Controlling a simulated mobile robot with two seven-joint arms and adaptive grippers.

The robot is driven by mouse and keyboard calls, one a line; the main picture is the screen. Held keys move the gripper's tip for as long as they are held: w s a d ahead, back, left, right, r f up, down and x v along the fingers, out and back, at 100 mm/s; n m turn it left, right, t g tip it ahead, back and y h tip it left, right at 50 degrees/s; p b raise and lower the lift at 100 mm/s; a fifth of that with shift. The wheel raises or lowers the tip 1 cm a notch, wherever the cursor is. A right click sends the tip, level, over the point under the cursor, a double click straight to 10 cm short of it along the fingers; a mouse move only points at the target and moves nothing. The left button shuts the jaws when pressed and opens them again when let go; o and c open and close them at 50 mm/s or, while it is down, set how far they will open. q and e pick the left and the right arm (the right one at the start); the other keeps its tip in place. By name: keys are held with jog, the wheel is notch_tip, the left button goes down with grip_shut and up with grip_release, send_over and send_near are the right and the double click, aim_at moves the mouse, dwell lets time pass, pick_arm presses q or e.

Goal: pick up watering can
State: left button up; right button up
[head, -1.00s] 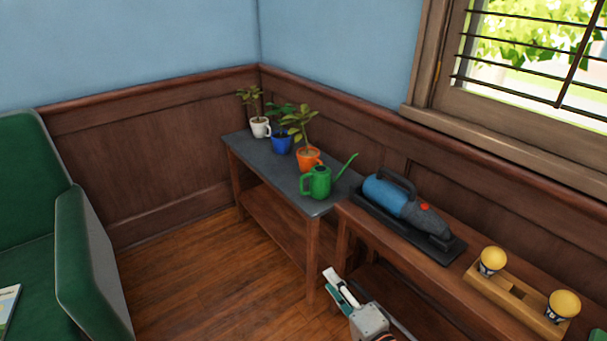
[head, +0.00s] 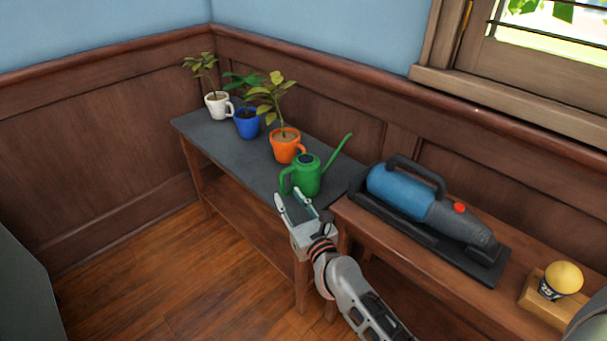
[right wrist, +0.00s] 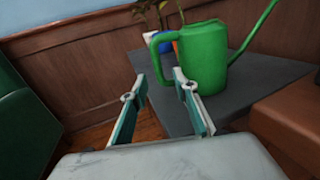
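The green watering can (head: 307,176) stands upright on the near end of the grey-topped table (head: 222,150), its spout pointing up to the right and its handle on the left. My right gripper (head: 293,203) is open and empty just in front of the can, near the table's front edge. In the right wrist view the can (right wrist: 205,58) is ahead and slightly right, with its handle (right wrist: 160,58) beyond the open fingers of my right gripper (right wrist: 157,105). The fingers look apart from the handle. My left gripper is not in view.
Potted plants in an orange pot (head: 286,149), a blue pot (head: 247,126) and a white pot (head: 217,106) stand behind the can. A blue handheld vacuum (head: 410,197) lies on the wooden bench to the right. A yellow-topped cup (head: 561,281) stands farther right.

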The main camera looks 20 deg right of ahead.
aim_at(283, 188)
jog(key=w, duration=0.5)
jog(key=shift+w+a+r, duration=0.1)
jog(key=shift+a+r, duration=0.05)
jog(key=shift+r, duration=0.15)
jog(key=shift+r, duration=0.1)
grip_shut()
